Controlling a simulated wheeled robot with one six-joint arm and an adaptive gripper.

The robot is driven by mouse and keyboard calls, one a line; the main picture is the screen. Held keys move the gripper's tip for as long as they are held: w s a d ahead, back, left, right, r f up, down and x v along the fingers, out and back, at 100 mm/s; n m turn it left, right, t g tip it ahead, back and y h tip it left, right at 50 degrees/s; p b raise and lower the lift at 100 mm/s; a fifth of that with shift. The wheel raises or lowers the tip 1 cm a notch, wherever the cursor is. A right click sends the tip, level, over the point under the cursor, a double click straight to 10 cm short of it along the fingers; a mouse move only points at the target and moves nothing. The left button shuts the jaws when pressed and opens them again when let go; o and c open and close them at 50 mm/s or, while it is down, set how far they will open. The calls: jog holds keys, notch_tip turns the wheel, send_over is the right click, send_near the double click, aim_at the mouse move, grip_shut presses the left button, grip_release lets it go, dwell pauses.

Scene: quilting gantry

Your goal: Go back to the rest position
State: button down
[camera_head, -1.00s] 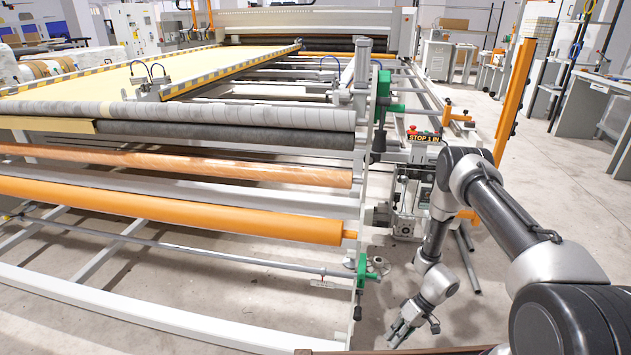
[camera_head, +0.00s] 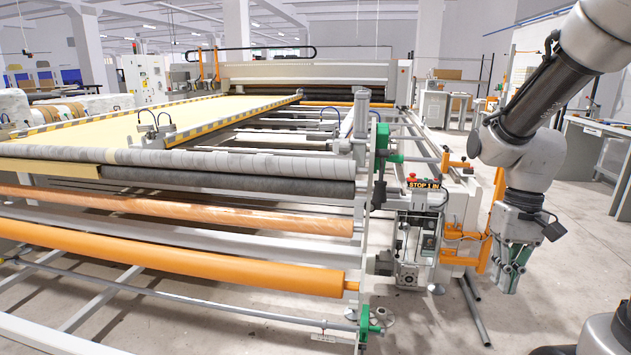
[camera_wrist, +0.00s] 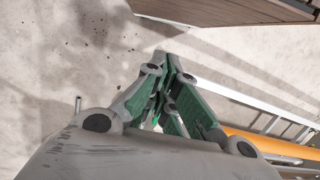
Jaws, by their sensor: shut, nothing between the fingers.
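My gripper (camera_head: 507,277) hangs pointing down at the right of the head view, over bare floor and to the right of the quilting gantry's end. Its green-padded fingers are shut with nothing between them. In the wrist view the fingers (camera_wrist: 168,75) come together above the concrete floor. The quilting gantry (camera_head: 290,72) fills the left and middle of the head view. My gripper appears apart from it, with the orange bracket (camera_head: 487,235) close to its left in the picture.
An orange roller (camera_head: 180,262), a copper roller (camera_head: 180,210) and grey fabric rolls (camera_head: 220,160) lie across the gantry front. A control box with a red button (camera_head: 411,176) is left of my arm. A grey bench (camera_head: 598,126) stands at right. Floor below my gripper is clear.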

jog(key=s+r+n+t+h, duration=0.1)
jog(key=s+r+t, duration=0.5)
jog(key=r, duration=0.6)
jog(key=shift+s+d, duration=0.35)
jog(key=shift+s, duration=0.2)
